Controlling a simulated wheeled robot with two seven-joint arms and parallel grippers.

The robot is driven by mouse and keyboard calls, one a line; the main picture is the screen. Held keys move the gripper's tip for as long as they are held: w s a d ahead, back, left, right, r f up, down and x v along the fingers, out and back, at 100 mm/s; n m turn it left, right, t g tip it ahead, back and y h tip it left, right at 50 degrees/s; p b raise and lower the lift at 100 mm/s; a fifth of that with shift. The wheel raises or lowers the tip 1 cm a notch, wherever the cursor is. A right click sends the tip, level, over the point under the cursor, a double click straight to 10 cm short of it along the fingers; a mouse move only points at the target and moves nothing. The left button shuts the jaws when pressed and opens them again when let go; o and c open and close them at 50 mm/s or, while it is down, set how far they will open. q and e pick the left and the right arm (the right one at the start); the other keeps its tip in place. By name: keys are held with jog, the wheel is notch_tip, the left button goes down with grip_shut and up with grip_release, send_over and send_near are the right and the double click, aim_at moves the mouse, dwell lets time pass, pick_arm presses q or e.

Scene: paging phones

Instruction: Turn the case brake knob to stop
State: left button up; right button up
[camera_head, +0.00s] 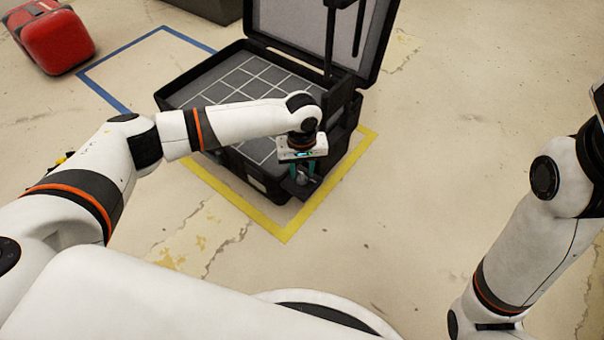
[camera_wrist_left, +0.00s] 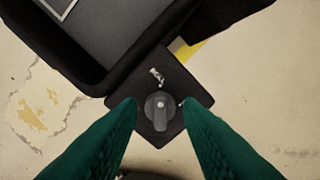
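The black case (camera_head: 215,75) stands open on the floor, its lid (camera_head: 322,32) raised at the back. A dark plate (camera_wrist_left: 187,88) juts from its front corner and carries the grey round brake knob (camera_wrist_left: 157,104), whose ridge points toward the bottom of the left wrist view. The knob also shows small in the head view (camera_head: 302,178). A small pale mark (camera_wrist_left: 157,75) is on the plate above the knob; I cannot read it. My left gripper (camera_wrist_left: 160,101) is open, its green fingers on either side of the knob, with gaps visible. My right gripper is out of view.
Yellow tape (camera_head: 285,236) frames the case on the floor. A blue tape outline (camera_head: 100,92) and a red case (camera_head: 57,40) are at the upper left. My right arm is at the right; the floor between it and the case is clear.

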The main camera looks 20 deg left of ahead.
pick_arm(q)
jog(key=shift+f, duration=0.25)
jog(key=shift+c, duration=0.4)
grip_shut()
